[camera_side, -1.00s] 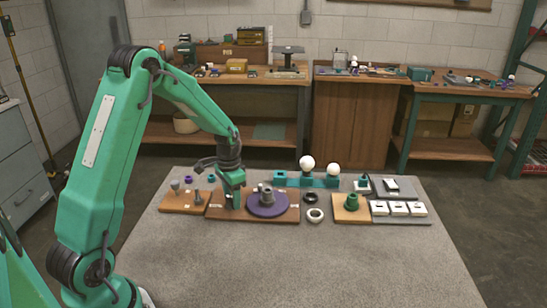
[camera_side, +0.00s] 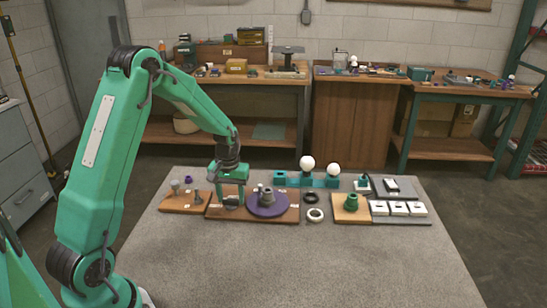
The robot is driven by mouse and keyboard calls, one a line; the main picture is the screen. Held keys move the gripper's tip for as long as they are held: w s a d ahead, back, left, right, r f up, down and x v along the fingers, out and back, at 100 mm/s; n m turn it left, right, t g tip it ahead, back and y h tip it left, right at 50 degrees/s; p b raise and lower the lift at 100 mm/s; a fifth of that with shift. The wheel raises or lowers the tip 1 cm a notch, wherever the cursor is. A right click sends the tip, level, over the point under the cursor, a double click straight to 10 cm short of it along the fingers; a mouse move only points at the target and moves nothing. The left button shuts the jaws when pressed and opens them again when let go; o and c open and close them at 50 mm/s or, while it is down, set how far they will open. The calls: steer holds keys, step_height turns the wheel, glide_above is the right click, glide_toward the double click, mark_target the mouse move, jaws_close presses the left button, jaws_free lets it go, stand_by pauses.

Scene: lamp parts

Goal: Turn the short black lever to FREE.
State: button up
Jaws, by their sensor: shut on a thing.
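My gripper (camera_side: 229,202) points straight down over the left part of a long wooden board (camera_side: 258,217). Its two green fingers show side by side, shut on a small dark grey part between them at board level. This part is where the short black lever appears to be, but the fingers largely hide it. A purple round plate (camera_side: 267,210) with a grey hub (camera_side: 267,196) sits on the same board, just right of my gripper. Small pale labels show on the board, but their lettering is too small to read, so the lever's setting cannot be told.
A small wooden board with knobs (camera_side: 184,206) lies to the left. A black ring (camera_side: 311,198) and a white ring (camera_side: 315,215) lie to the right, before a teal holder with white bulbs (camera_side: 307,180). A green part (camera_side: 351,202) stands farther right. The front table is clear.

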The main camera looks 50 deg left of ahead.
steer(key=shift+r+n, duration=0.1)
steer(key=shift+n, duration=0.3)
steer(key=o, duration=1)
steer(key=shift+r, duration=0.1)
step_height(320, 180, up, 7)
steer(key=shift+r, duration=0.3)
